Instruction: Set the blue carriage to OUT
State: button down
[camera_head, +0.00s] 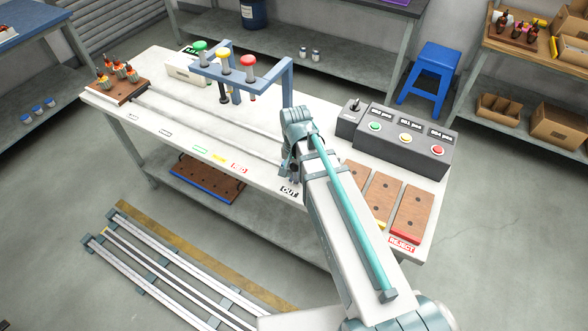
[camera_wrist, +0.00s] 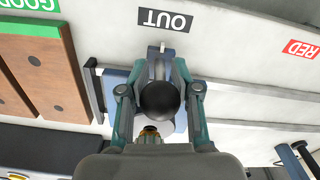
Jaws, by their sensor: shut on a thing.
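In the wrist view my gripper (camera_wrist: 160,105) is shut on the round black knob (camera_wrist: 160,97) of the blue carriage (camera_wrist: 115,78). One finger lies on each side of the knob. The carriage's pale pointer (camera_wrist: 161,62) lines up with the black OUT label (camera_wrist: 163,20). A dark end bar (camera_wrist: 93,90) stands close beside the carriage. A pale round part with some orange (camera_wrist: 150,130) shows behind the knob, partly hidden by my gripper. In the head view my arm hides the carriage, and the OUT label (camera_head: 289,191) shows at the table's front edge.
A blue frame with green, yellow and red plungers (camera_head: 247,62) spans the track to the left. A RED label (camera_head: 239,169) is left of OUT. A control box (camera_head: 405,140) and brown boards (camera_head: 383,195) are on the right. The track's left stretch looks clear.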

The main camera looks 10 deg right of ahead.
jog(key=shift+w+d+r, duration=0.1)
jog(key=shift+d+r, duration=0.1)
jog(key=c, duration=1.3)
grip_release()
jog(key=shift+o, duration=0.9)
jog(key=shift+d, duration=0.1)
jog(key=shift+s+f, duration=0.1)
jog(key=shift+s, duration=0.15)
notch_tip(320, 180, up, 12)
